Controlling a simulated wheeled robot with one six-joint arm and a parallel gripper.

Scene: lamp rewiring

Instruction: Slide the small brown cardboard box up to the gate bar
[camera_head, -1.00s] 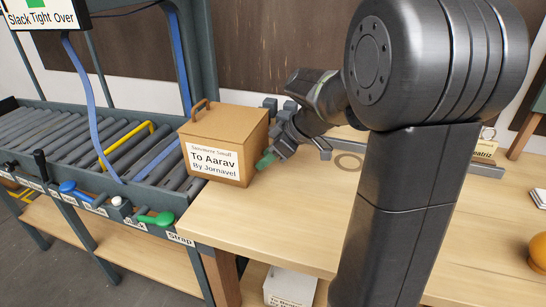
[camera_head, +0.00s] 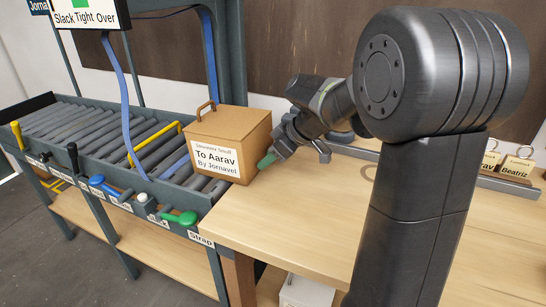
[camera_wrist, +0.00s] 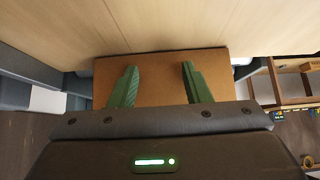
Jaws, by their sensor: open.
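In the wrist view my gripper (camera_wrist: 158,84) is open, with the brown box (camera_wrist: 150,68) filling the space beyond the fingers. I cannot tell whether they touch the box.
The conveyor (camera_head: 70,125) has levers and colored handles along its front, including a green one (camera_head: 180,217). A blue strap (camera_head: 122,85) hangs over the rollers. The wooden table (camera_head: 300,215) is clear in front of my gripper. Small tagged blocks (camera_head: 516,168) stand at the right.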

